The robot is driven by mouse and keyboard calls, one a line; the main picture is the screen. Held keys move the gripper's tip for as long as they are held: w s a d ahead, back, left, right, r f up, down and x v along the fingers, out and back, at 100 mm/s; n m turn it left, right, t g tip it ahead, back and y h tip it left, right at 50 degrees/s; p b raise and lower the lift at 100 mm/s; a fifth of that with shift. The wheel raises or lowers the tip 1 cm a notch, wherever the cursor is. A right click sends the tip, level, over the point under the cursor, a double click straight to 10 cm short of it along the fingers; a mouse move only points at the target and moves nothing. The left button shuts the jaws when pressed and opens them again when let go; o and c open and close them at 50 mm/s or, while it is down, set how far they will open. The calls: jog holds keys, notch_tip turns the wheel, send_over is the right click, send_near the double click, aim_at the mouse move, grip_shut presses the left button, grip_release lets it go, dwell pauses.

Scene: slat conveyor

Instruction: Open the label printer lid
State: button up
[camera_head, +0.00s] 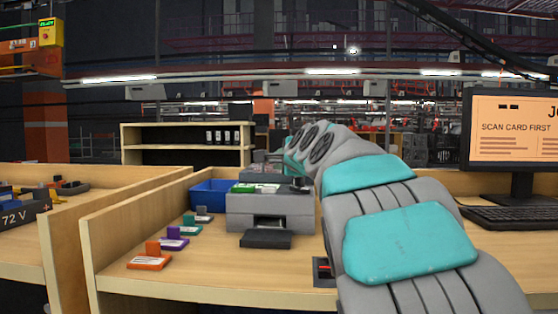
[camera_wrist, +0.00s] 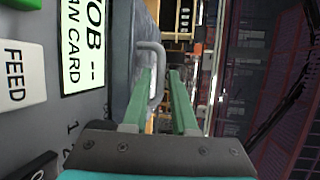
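The grey label printer (camera_head: 270,208) stands on the wooden bench in the head view, with a dark slot and a dark tray in front. In the wrist view its panel (camera_wrist: 60,120) shows a display (camera_wrist: 83,45) reading "JOB -- SCAN CARD" and a FEED button (camera_wrist: 20,75). A bent grey handle (camera_wrist: 158,60) sticks out beside the panel. My gripper (camera_wrist: 161,72) has two green fingers, apart, at this handle. The handle's outer bar shows between the fingers, close to the left one; contact is unclear. The lid looks closed, though its edge is hard to see.
A blue bin (camera_head: 208,193) stands behind the printer on the left. Several coloured cards in holders (camera_head: 150,262) line the bench at left. A monitor (camera_head: 512,135) and keyboard (camera_head: 515,217) are at right. A red-and-black item (camera_head: 322,270) lies near the front edge.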

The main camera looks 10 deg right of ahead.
jog(key=shift+c, duration=0.2)
grip_shut()
dwell(1.3)
